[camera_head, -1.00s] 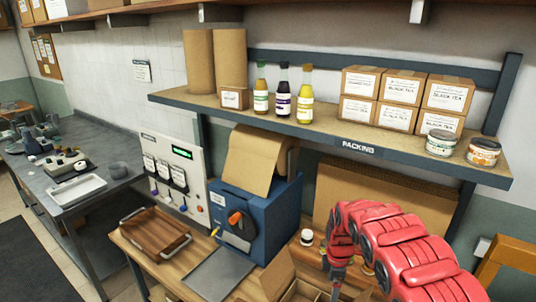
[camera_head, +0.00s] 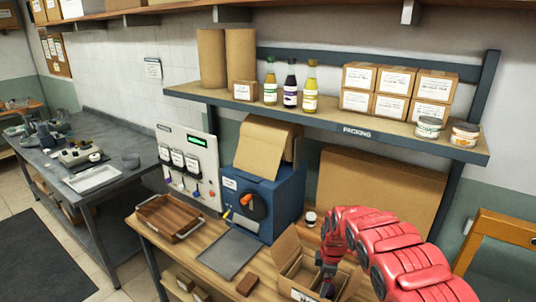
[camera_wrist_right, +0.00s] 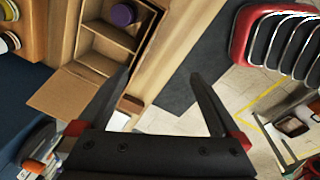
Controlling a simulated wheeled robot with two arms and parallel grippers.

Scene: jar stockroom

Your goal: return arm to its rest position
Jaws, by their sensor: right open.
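My right arm is red and comes in from the lower right of the head view. My right gripper (camera_head: 326,285) points down over the open cardboard box (camera_head: 288,248) on the packing bench. In the right wrist view its two dark fingers (camera_wrist_right: 161,77) are spread apart with nothing between them. The divided box (camera_wrist_right: 104,42) is beyond the fingers there, with a purple-topped item (camera_wrist_right: 122,15) in one compartment. My left gripper is not in view.
The bench holds a wooden tray (camera_head: 155,222), a grey plate (camera_head: 230,252), a brown block (camera_head: 247,284), a blue machine (camera_head: 262,203) and a small white-lidded jar (camera_head: 310,219). A shelf (camera_head: 330,123) with bottles, cartons and jars overhangs it. Open floor (camera_head: 128,285) lies left.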

